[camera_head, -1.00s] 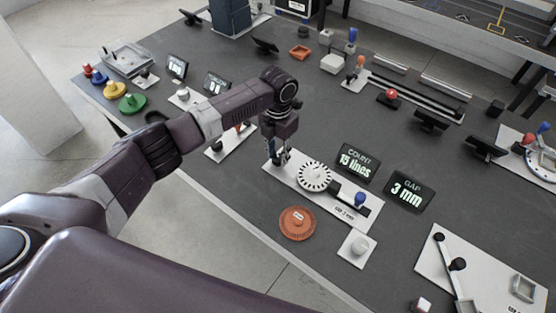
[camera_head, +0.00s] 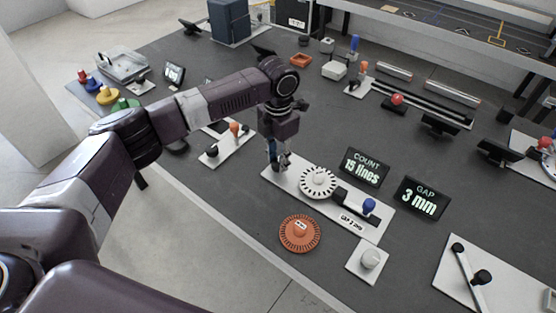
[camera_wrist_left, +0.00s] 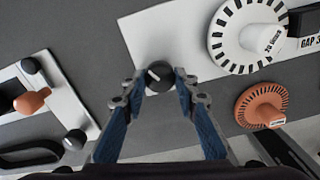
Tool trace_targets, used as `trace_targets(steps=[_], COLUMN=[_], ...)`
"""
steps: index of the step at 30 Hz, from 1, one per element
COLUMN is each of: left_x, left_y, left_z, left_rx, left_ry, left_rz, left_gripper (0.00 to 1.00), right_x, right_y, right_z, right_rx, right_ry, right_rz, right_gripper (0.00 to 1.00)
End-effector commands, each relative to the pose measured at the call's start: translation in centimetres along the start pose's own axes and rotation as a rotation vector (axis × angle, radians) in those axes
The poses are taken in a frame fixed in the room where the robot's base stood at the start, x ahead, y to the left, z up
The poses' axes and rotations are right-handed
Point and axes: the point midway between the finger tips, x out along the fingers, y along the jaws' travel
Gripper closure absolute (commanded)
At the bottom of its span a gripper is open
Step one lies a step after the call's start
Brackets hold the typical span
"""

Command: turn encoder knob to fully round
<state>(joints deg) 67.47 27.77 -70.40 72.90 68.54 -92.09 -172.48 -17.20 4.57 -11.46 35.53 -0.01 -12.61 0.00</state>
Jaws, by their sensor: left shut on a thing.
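The black encoder knob (camera_wrist_left: 159,75) with a white pointer line sits at the left end of a white plate (camera_wrist_left: 165,32). My left gripper (camera_wrist_left: 160,82) is shut on the knob, with a fingertip on each side of it. A white slotted disc (camera_head: 318,181) sits on the plate to the right of the gripper. The COUNT display (camera_head: 363,166) reads 15 lines. My right gripper is out of view.
The GAP display (camera_head: 421,198) reads 3 mm. A blue-topped slider (camera_head: 369,206) is on the plate. An orange slotted disc (camera_head: 300,233) and a white knob on a square base (camera_head: 370,258) lie in front. A plate with an orange handle (camera_head: 234,130) stands left.

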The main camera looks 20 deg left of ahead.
Motion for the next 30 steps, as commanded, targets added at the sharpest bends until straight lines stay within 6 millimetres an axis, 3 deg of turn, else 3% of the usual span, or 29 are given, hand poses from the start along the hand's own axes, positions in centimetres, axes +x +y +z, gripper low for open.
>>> trace_targets(steps=[7, 8, 12, 23, 30], left_x=[-0.1, -0.1, -0.1, -0.7, -5.0], left_y=[0.1, 0.1, 0.0, 0.0, 0.1], left_z=[0.1, 0.1, 0.1, 0.1, 0.1], left_rx=[-0.001, -0.001, -0.001, -0.001, 0.001], left_ry=[-0.003, -0.003, -0.002, -0.003, -0.005], left_rz=[0.001, 0.001, 0.001, 0.000, 0.002], left_gripper=[0.96, 0.69, 0.55, 0.55, 0.55], right_x=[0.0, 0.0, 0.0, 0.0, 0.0], right_y=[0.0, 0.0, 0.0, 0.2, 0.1], right_z=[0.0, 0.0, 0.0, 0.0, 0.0], right_rx=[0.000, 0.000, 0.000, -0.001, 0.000], right_ry=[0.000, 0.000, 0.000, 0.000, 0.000], right_rz=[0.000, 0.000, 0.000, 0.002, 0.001], right_gripper=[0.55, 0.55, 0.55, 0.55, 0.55])
